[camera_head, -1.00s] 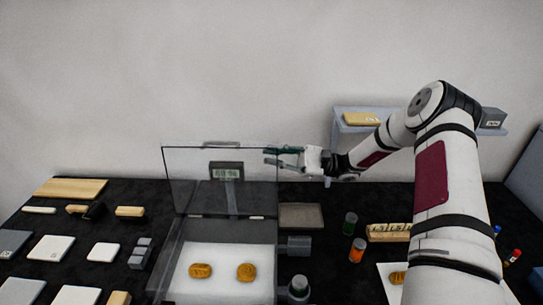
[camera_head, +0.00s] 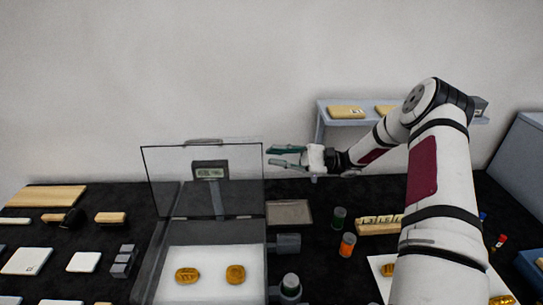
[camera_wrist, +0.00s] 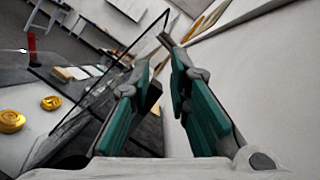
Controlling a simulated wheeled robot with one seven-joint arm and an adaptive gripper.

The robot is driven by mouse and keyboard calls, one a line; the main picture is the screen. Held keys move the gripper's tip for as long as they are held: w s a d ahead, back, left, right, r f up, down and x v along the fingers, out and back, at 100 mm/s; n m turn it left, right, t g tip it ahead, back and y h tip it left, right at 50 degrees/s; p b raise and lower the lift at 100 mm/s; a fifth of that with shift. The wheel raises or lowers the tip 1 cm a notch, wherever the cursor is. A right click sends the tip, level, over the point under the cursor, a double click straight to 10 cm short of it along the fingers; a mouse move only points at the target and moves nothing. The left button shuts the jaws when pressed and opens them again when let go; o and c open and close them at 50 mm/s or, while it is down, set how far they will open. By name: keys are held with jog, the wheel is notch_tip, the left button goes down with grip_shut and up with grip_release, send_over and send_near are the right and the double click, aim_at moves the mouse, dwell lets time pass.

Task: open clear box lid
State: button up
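The clear box (camera_head: 160,262) stands on the black table with its clear lid (camera_head: 160,190) raised upright at the back. Two gold pieces (camera_head: 187,275) (camera_head: 235,274) lie on a white sheet (camera_head: 213,257) inside. My gripper (camera_head: 269,156) is just right of the lid's upper right edge, empty, with its fingers apart. In the wrist view my gripper (camera_wrist: 160,60) shows two green-padded fingers with a gap between them. The dark lid edge (camera_wrist: 110,85) passes on the left; I cannot tell whether it touches a finger.
A small display (camera_head: 210,170) stands behind the lid. A wall shelf (camera_head: 340,121) is behind my arm. White blocks lie at left.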

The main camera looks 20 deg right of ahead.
jog(key=b+v, duration=0.4)
jog(key=v, duration=0.6)
jog(key=shift+s+f, duration=0.25)
jog(key=shift+s, duration=0.1)
dwell(0.5)
jog(key=shift+d, duration=0.1)
dwell(0.7)
